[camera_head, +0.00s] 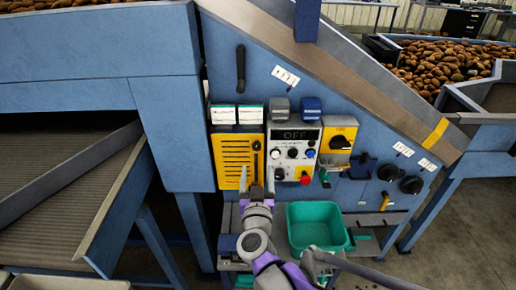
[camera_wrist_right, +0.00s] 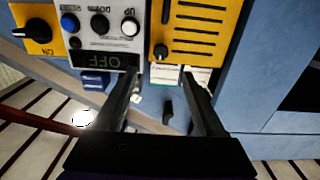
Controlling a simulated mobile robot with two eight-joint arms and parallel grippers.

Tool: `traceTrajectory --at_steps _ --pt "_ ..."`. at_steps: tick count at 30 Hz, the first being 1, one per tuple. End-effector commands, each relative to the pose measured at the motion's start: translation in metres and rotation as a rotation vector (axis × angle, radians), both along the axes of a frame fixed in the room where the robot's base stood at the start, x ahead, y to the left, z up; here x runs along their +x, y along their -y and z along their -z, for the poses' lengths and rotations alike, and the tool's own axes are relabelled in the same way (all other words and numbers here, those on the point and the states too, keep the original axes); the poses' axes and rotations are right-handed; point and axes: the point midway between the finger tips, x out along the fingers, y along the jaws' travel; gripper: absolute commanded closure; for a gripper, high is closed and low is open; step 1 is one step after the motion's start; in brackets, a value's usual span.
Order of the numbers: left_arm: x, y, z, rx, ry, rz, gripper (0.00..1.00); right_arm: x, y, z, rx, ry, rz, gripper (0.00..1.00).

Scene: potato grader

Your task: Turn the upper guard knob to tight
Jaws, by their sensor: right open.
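Two black round knobs sit on the blue machine side at the right in the head view, the higher one (camera_head: 388,172) and the lower one (camera_head: 411,185). White labels are above them; I cannot read them or tell how the knobs are turned. My right gripper (camera_head: 257,183) is open and empty in front of the lower part of the yellow slotted panel (camera_head: 233,160), well left of these knobs. In the right wrist view my two dark fingers (camera_wrist_right: 160,105) are spread apart with nothing between them, and the picture is upside down. My left gripper does not show.
A control panel (camera_head: 293,138) reads OFF and has knobs and a red button (camera_head: 305,179). Beside it is a yellow switch box (camera_head: 338,140). A green bin (camera_head: 318,226) stands on a low shelf. A sloping conveyor (camera_head: 345,75) runs above; potatoes (camera_head: 435,65) fill a bin behind.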

Motion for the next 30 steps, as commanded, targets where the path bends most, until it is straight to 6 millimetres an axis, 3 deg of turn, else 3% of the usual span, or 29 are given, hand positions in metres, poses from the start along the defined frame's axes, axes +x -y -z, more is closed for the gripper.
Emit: traceTrajectory --at_steps 15,21,29,30 --pt "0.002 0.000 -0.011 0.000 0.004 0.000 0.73 0.088 0.000 -0.001 -0.001 0.000 -0.001 0.29" --pt "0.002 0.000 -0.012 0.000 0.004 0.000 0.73 0.101 0.001 -0.001 0.000 0.001 -0.001 0.29" --pt "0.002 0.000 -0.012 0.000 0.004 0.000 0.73 0.102 0.001 0.000 0.000 0.000 -0.002 0.29" --pt "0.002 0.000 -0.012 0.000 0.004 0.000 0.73 0.102 0.001 0.000 0.000 0.000 -0.002 0.34"
